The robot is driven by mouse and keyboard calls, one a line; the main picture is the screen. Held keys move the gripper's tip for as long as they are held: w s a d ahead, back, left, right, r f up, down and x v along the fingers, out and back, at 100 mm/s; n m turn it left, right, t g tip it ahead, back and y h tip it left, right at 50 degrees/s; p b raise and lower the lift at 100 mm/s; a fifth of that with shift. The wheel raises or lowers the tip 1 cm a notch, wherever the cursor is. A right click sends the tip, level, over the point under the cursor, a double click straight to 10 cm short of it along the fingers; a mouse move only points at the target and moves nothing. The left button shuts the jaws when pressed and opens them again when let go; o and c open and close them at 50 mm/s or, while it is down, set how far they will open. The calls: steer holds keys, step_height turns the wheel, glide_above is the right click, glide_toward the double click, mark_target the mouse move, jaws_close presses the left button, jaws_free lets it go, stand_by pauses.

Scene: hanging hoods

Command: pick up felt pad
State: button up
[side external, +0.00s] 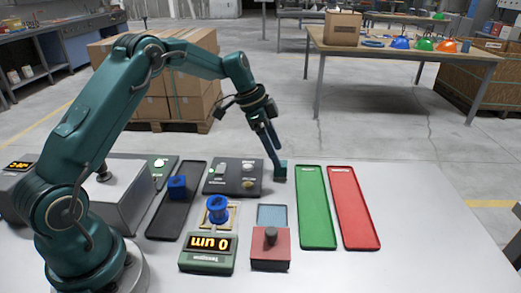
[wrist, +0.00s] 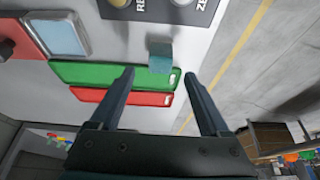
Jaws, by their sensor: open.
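A small teal block (side external: 281,173) stands on the grey table just beyond the black panel's right edge; it also shows in the wrist view (wrist: 160,60). A flat pale blue square pad (side external: 272,215) lies in a thin frame behind the red box, and the wrist view shows it at upper left (wrist: 66,33). I cannot tell for sure which of the two is the felt pad. My gripper (side external: 277,158) points down at the teal block. In the wrist view my open fingers (wrist: 159,76) stand apart, with the block ahead between their tips and no visible grip on it.
A green tray (side external: 316,207) and a red tray (side external: 353,207) lie right of the block. The black button panel (side external: 233,177) is close on its left.

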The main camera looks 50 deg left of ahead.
mark_target(280, 170)
steer(key=shift+f, duration=0.55)
steer(key=shift+x, duration=2.15)
jaws_close()
